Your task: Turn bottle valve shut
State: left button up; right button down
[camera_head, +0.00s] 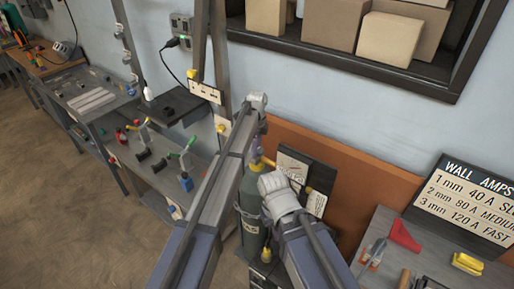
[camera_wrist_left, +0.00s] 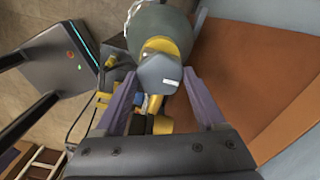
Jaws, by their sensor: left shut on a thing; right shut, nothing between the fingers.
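The green gas bottle (camera_head: 251,196) stands upright behind my two arms in the head view. In the left wrist view its rounded top (camera_wrist_left: 160,27) is at the upper middle, with a yellow collar and a grey faceted valve knob (camera_wrist_left: 158,75). My left gripper (camera_wrist_left: 160,80) has its purple fingers on either side of the knob and is shut on it. In the head view my left gripper (camera_head: 257,154) is at the top of the bottle, partly hidden by my arm. My right gripper (camera_head: 269,183) is lower, in front of the bottle, shut and empty; its fingertips are hard to make out.
A grey bench (camera_head: 150,160) with clamps stands at left. A bench (camera_head: 385,225) at right holds tools and a "WALL AMPS" sign (camera_head: 470,203). An orange-brown panel (camera_head: 365,185) is close behind the bottle. A dark device with a green light (camera_wrist_left: 55,70) stands beside it.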

pick_arm(q)
jog(key=o, duration=1.3)
jog(key=shift+o, duration=0.2)
jog(key=shift+r, duration=0.1)
notch_tip(320, 180, up, 8)
jog(key=p, duration=0.8)
jog(key=shift+f, duration=0.2)
